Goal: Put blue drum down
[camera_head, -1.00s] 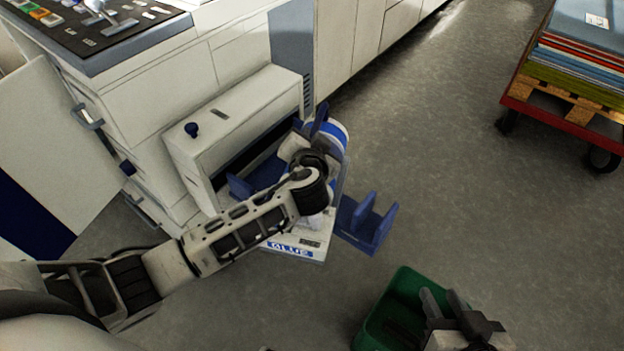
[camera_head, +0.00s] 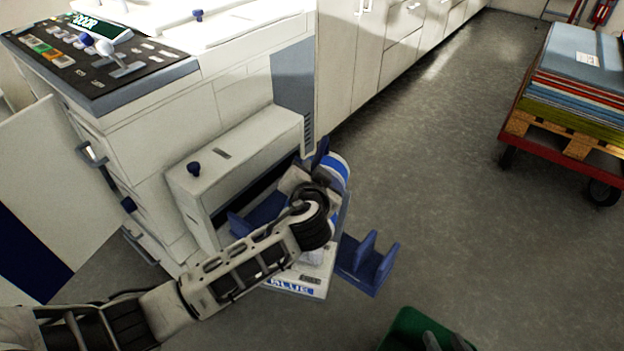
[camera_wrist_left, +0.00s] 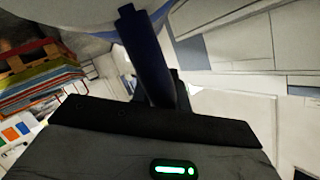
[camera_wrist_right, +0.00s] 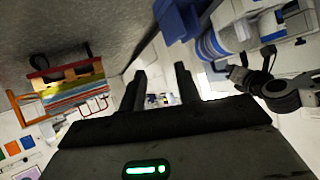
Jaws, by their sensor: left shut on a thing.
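The blue drum (camera_head: 336,172), white with blue bands, is beside the printer's pulled-out unit with the "BLUE" label (camera_head: 288,287). My left gripper (camera_head: 318,160) is shut on the drum's blue handle; the left wrist view shows the handle (camera_wrist_left: 146,58) between the fingers and the white drum curve above. My left arm hides much of the drum, so I cannot tell if it rests on anything. A blue cradle (camera_head: 366,264) sticks out to the right of the unit. My right gripper (camera_wrist_right: 160,75) is open and empty; its fingers show at the head view's bottom edge.
A red cart (camera_head: 550,150) with stacked sheets stands at the right. The floor between is clear.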

